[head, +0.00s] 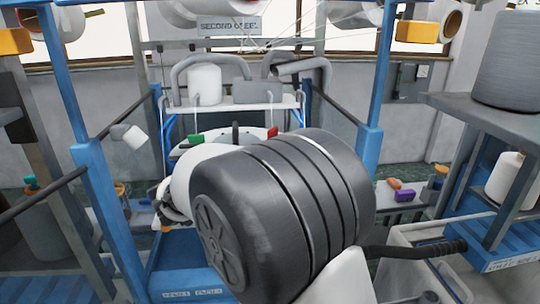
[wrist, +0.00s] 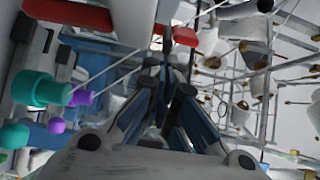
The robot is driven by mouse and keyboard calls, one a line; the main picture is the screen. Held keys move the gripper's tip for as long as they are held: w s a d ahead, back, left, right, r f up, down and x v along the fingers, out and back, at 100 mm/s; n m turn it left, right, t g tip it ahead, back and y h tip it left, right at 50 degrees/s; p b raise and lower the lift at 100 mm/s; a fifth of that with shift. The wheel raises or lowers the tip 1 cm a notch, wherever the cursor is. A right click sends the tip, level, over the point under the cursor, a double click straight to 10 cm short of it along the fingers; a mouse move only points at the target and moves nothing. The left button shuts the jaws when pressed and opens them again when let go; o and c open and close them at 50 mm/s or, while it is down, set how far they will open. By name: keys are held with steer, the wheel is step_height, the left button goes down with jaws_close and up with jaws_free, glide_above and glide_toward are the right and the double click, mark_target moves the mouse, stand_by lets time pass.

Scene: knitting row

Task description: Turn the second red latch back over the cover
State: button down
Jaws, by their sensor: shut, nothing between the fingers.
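In the wrist view my gripper (wrist: 170,62) is shut and empty, with its fingers pointing up the picture. A red latch (wrist: 184,36) lies just beyond the fingertips, a little to the right; I cannot tell whether they touch it. A larger red piece (wrist: 70,13) is at the upper left, beside a pale grey part. My arm hides the cover's near side, and I cannot clearly make out the gripper there.
Blue posts (head: 371,140) flank the machine. A shelf with a large grey cone (head: 507,65) is at the right. Teal knobs (wrist: 40,89) and purple knobs (wrist: 80,97) sit left of my gripper in the wrist view.

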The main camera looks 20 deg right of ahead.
steer(key=shift+w+a+b, duration=0.3)
steer(key=shift+w+a, duration=0.15)
steer(key=shift+a, duration=0.05)
stand_by(0.6)
